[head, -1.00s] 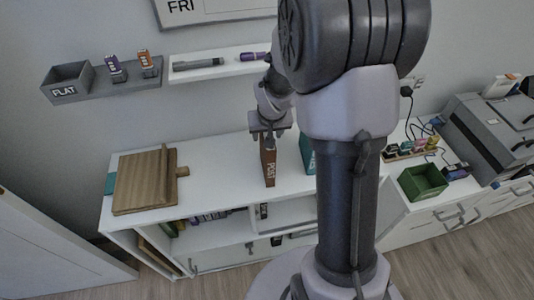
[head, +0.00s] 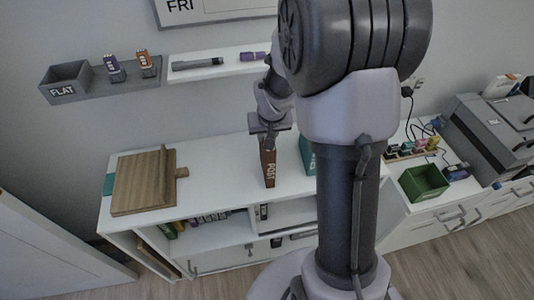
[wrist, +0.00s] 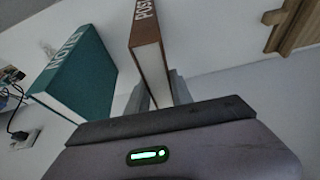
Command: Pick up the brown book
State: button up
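The brown book (head: 268,166), marked POST, stands upright on the white desk top. In the wrist view the brown book (wrist: 149,45) shows its brown cover and pale page edge, running down between my fingers. My gripper (head: 269,139) is above the book with its fingers at the book's upper end. In the wrist view my gripper (wrist: 160,92) has one grey finger on each side of the book. The fingers look very close to the book, but contact is hard to judge. The gripper base hides the near end of the book.
A teal book (wrist: 82,72) stands beside the brown book; it is partly hidden by my arm in the head view (head: 306,153). A wooden board (head: 143,183) lies at the desk's left. A wall shelf (head: 220,69) is above. A green box (head: 424,183) stands to the right.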

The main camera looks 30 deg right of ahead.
grip_shut()
dwell(1.1)
